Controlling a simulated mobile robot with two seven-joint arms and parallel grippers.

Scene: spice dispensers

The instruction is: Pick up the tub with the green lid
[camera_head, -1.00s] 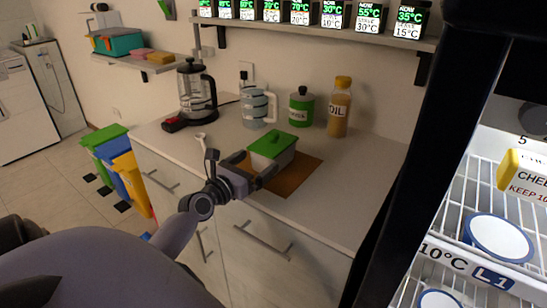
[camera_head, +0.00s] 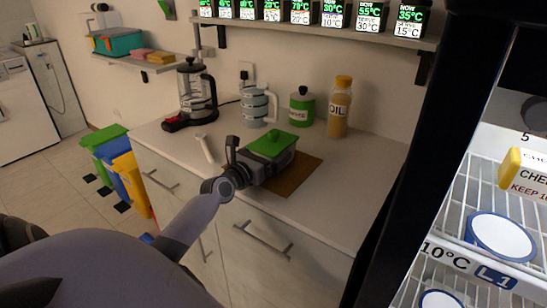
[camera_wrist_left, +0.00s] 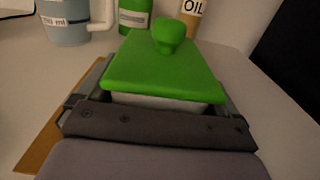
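The tub with the green lid (camera_head: 272,143) stands upright on the brown board on the counter. In the left wrist view its green lid (camera_wrist_left: 165,70) with a round knob fills the middle, and a strip of the pale tub shows under the lid's near edge. My left gripper (camera_head: 268,160) is level with the tub, its spread fingers along the tub's two sides. In the left wrist view the fingers (camera_wrist_left: 160,92) lie partly under the lid's edges, so contact with the walls is hidden. My right gripper is not in view.
A coffee press (camera_head: 196,92) and a white spoon-like utensil (camera_head: 206,148) are to the left. A dark upright frame and fridge shelves (camera_head: 480,215) close off the right.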

